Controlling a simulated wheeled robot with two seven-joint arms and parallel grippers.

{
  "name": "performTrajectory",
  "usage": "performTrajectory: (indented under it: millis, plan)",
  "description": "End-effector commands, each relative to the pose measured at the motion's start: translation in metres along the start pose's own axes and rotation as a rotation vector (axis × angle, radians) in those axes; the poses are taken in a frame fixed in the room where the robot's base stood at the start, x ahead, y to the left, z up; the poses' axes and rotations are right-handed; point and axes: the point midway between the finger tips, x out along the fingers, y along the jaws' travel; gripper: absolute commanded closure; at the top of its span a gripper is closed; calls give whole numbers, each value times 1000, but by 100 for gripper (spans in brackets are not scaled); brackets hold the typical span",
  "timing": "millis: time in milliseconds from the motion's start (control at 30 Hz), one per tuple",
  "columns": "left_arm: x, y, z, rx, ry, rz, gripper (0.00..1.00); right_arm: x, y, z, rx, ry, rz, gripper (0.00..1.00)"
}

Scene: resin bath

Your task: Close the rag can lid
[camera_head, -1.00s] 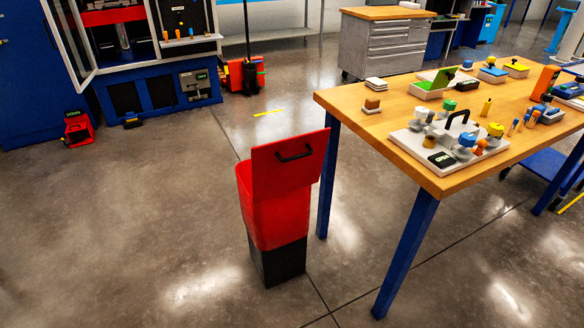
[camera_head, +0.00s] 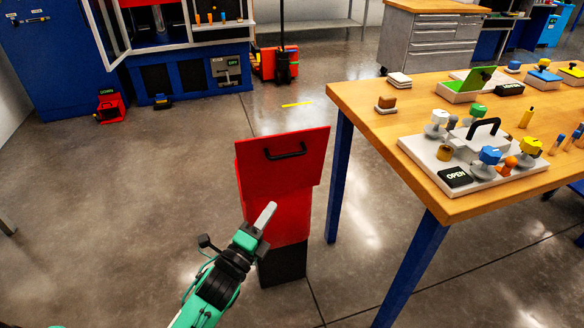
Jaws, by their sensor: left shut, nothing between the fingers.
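The red rag can (camera_head: 291,220) stands on the floor on a black base (camera_head: 284,264), left of the wooden table. Its red lid (camera_head: 283,161) stands raised, with a black handle (camera_head: 285,152) near its upper edge. My left gripper (camera_head: 266,214) reaches in from the lower left. It is shut and empty, and overlaps the front of the can in the picture, below the lid. I cannot tell whether it touches the can. The can's opening is hidden. My right gripper is not in view.
The wooden table (camera_head: 379,125) with blue legs stands close on the right, holding a white tray (camera_head: 440,163) with knobs and a black handle. A blue machine (camera_head: 183,65) stands at the back left. The floor left of the can is clear.

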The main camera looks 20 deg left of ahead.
Motion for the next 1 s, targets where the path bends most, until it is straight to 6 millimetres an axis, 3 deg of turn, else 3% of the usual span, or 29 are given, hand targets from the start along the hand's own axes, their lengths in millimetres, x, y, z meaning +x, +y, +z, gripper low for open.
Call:
performTrajectory:
  millis: [633,1000]
  plan:
    - [98,0,0,-3,-1,0,100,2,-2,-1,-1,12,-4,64]
    - [124,1,27,-3,0,3,100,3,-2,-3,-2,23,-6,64]
